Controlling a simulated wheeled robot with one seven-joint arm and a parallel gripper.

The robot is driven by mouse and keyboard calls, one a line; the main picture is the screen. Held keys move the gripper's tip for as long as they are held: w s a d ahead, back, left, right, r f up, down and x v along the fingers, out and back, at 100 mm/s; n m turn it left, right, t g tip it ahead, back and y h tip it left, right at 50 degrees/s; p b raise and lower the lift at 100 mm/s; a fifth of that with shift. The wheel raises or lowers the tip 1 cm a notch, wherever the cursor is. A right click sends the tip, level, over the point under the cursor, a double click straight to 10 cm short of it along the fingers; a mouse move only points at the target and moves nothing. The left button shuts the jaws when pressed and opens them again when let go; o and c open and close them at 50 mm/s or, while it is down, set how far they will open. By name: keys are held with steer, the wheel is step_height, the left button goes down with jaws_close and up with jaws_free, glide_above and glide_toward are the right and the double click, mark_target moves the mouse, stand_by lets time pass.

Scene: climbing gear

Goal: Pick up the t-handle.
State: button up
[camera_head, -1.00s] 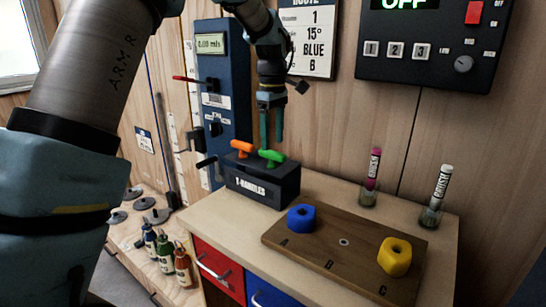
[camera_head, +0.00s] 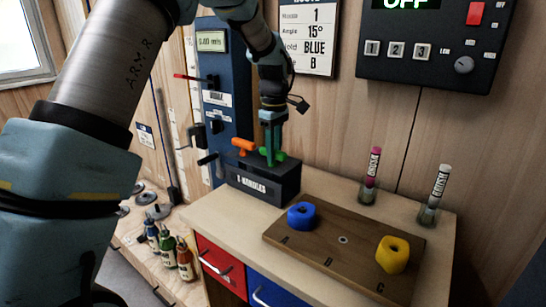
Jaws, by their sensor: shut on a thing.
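The black box labelled T-HANDLES (camera_head: 262,187) stands on the left part of the bench top. An orange t-handle (camera_head: 243,146) and a green t-handle (camera_head: 279,156) stick up from its top. My gripper (camera_head: 270,155) points straight down over the box, and its fingers are shut on the green t-handle. The fingers hide part of the green handle. The orange t-handle is just left of the fingers, and I cannot tell how wide the gap is. The green handle still appears to be at the box top.
A brown board (camera_head: 345,256) holds a blue hold (camera_head: 301,215) and a yellow hold (camera_head: 393,254). Two brushes (camera_head: 371,176) (camera_head: 437,195) stand in cups at the back right. A blue panel with levers (camera_head: 222,100) rises behind the box. Bottles (camera_head: 168,250) stand lower left.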

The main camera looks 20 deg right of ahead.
jaws_close()
steer(key=shift+r, duration=0.1)
stand_by(0.3)
step_height(320, 180, up, 18)
steer(key=b, duration=0.2)
stand_by(0.5)
steer(key=shift+o, duration=0.2)
jaws_free()
jaws_close()
steer(key=shift+s, duration=0.1)
